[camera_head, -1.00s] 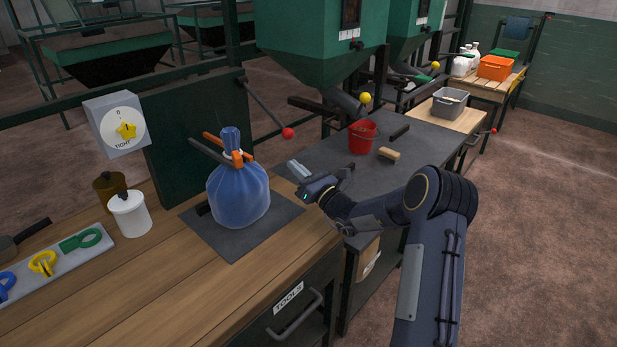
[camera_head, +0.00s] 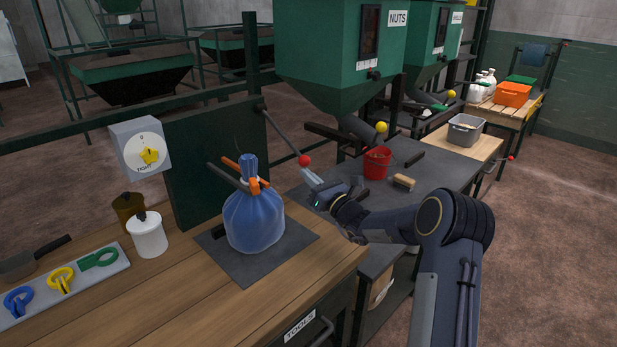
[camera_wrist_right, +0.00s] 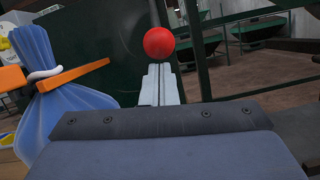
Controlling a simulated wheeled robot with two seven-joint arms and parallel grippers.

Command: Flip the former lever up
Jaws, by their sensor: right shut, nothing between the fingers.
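The lever is a dark rod (camera_head: 281,133) that slopes down to the right from the green panel and ends in a red ball (camera_head: 304,160). In the right wrist view the red ball (camera_wrist_right: 159,43) is just beyond my fingertips. My right gripper (camera_head: 308,175) is shut and empty, its tips just below the ball in the head view. I cannot tell whether they touch it. A blue bag (camera_head: 254,220) with a gathered neck, between orange-ended bars, sits left of the gripper on a dark mat. My left gripper is not in view.
A dial box (camera_head: 141,147) with a yellow knob stands left of the green panel (camera_head: 220,165). A red bucket (camera_head: 377,163) and a brush (camera_head: 403,182) are on the grey bench to the right. A white canister (camera_head: 147,236) and a tool tray (camera_head: 70,285) are at the left.

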